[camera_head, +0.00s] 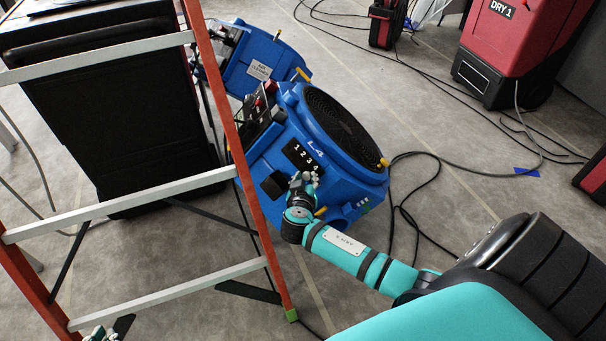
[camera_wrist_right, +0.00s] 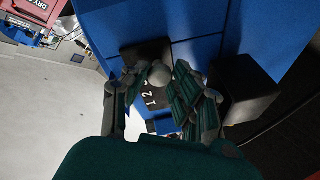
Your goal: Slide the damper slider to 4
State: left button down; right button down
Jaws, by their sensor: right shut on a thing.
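The blue fan (camera_head: 335,140) marked L4 stands on the floor in the middle of the head view. Its black scale plate (camera_head: 303,155) reads 1 2 3 4 and also shows in the right wrist view (camera_wrist_right: 147,97). My right gripper (camera_head: 304,183) is at the fan's side, close to the 4 end of the plate. In the right wrist view, its fingers (camera_wrist_right: 158,82) are closed around a round grey slider knob (camera_wrist_right: 160,74). The fingers partly hide the plate, so I cannot tell the knob's exact mark. Part of my left gripper (camera_head: 98,334) shows at the bottom left edge; its fingertips are unclear.
An orange stepladder (camera_head: 226,120) stands left of the fan, close to it. Another blue machine (camera_head: 257,65) is behind the fan. Black cables (camera_head: 410,190) run over the floor to the right. A red dryer (camera_head: 515,40) marked DRY 1 is at the upper right.

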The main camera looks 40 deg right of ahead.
jog(key=shift+s+f, duration=0.15)
jog(key=shift+f, duration=0.1)
jog(key=c, duration=1.4)
grip_release()
jog(key=o, duration=0.3)
jog(key=shift+r, duration=0.1)
jog(key=shift+o, duration=0.2)
jog(key=shift+s, duration=0.1)
jog(key=v, duration=1.2)
